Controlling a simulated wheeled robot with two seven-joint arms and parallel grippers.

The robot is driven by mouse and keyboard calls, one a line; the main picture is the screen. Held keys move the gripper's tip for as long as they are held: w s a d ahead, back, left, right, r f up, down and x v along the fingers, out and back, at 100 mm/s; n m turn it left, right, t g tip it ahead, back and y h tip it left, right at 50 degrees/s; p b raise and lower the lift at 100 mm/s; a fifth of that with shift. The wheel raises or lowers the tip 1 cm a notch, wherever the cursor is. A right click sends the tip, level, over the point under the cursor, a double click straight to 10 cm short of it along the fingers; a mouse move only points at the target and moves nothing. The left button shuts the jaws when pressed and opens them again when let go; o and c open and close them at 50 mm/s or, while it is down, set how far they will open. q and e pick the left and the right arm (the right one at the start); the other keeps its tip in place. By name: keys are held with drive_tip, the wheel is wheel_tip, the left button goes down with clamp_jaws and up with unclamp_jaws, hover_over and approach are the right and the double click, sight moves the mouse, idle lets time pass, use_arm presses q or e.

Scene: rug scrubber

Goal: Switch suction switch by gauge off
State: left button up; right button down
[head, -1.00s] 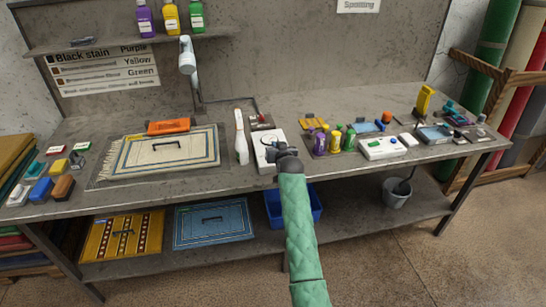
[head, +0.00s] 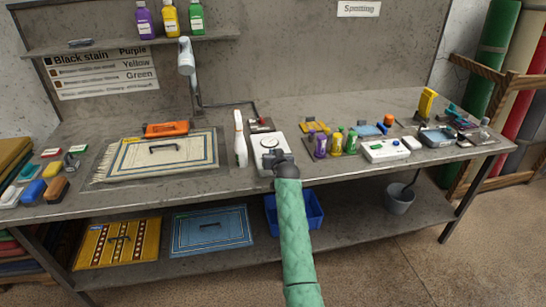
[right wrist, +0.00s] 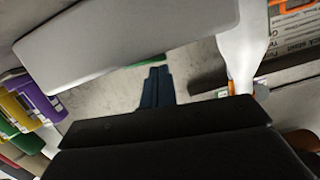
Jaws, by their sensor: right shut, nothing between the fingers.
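A white box with a round gauge (head: 270,141) stands near the middle of the bench. A small dark panel with a red part (head: 261,124) sits just behind it. I cannot make out the suction switch or its position. My right gripper (head: 274,158), on a green-sleeved arm, is at the box's front edge and hides part of it. I cannot tell whether it touches the box. In the right wrist view the dark fingers (right wrist: 157,86) are together and empty. My left gripper is not in view.
Several small bottles (head: 336,143) and a white device (head: 385,150) are to the right. A blue bin (head: 305,212) is on the shelf below.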

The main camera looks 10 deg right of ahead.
drive_tip(key=shift+f, duration=0.1)
idle(0.3)
drive_tip(key=shift+a+f+n, duration=0.1)
drive_tip(key=shift+f+n, duration=0.2)
drive_tip(key=shift+n, duration=0.1)
